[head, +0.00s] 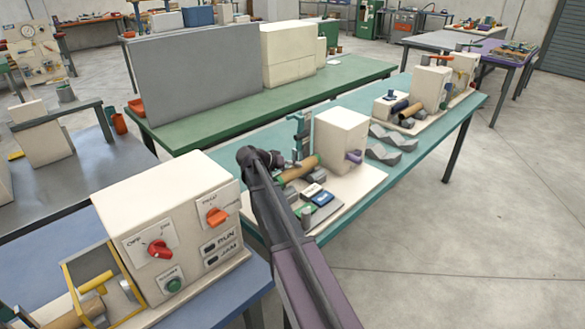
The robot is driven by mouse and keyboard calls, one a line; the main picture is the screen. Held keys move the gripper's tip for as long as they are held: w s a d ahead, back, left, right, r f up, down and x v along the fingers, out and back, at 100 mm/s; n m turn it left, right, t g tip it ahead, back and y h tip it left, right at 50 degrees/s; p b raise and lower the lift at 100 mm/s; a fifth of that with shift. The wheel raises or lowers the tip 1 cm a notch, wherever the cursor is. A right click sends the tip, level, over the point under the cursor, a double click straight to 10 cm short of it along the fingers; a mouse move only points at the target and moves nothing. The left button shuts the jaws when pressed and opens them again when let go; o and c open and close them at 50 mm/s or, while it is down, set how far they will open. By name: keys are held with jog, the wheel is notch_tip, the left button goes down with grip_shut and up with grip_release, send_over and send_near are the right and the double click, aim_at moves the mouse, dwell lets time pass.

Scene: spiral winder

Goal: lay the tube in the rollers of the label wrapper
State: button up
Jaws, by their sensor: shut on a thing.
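My gripper (290,164) is at the end of my dark arm, over the near part of the teal bench. It is shut on a brown tube (301,169), which lies slantwise in front of a cream machine box (341,138) with a purple knob. Grey roller-like blocks (316,176) show close to the tube's right end. This station looks like the label wrapper, but I cannot read a name on it. My arm hides part of the station. I cannot tell whether the tube touches the rollers.
Coloured label-like pads (322,198) lie on the cream base in front. A blue-green upright (302,135) stands behind the tube. Grey zigzag blocks (392,140) are to the right. A control box (170,235) with knobs fills the near left. The floor at right is clear.

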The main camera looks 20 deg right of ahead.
jog(key=shift+f+b, duration=0.55)
jog(key=shift+f, duration=0.25)
jog(key=o, duration=1.2)
jog(key=shift+f, duration=0.1)
jog(key=shift+r, duration=0.2)
